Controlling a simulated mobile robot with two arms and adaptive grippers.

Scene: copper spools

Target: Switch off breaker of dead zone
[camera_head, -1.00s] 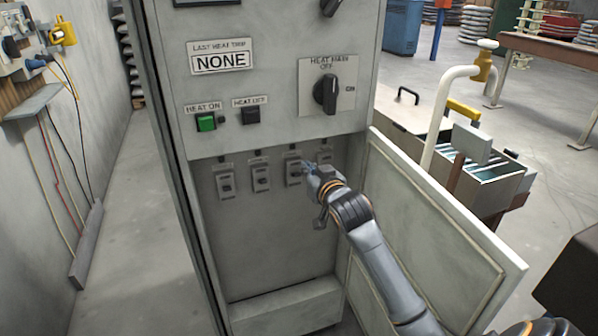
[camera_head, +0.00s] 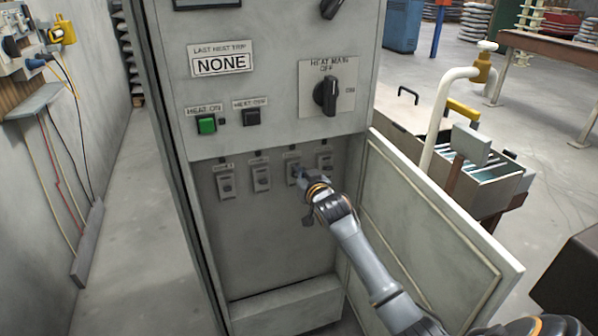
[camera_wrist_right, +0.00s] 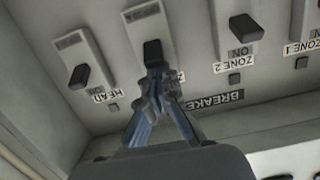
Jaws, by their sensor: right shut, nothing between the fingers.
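Several breakers sit in a row in the open lower bay of the grey cabinet. In the head view they are the first breaker (camera_head: 227,182), the second (camera_head: 261,174), the third (camera_head: 292,163) and the fourth (camera_head: 325,162). My right gripper (camera_head: 302,181) is at the third. The upside-down wrist view shows my shut, empty fingers (camera_wrist_right: 156,88) at that breaker's black toggle (camera_wrist_right: 153,52); contact is unclear. Its label is mostly hidden. Beside it are the HEAD breaker (camera_wrist_right: 79,75) and the ZONE 2 breaker (camera_wrist_right: 245,28), with ON marks. My left gripper is out of view.
The cabinet door (camera_head: 430,215) stands open to the right of my right arm. Above the breakers are a green HEAT ON button (camera_head: 206,124), a HEAT OFF button (camera_head: 252,116) and the HEAT MAIN knob (camera_head: 326,95). A trip display (camera_head: 221,64) reads NONE.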

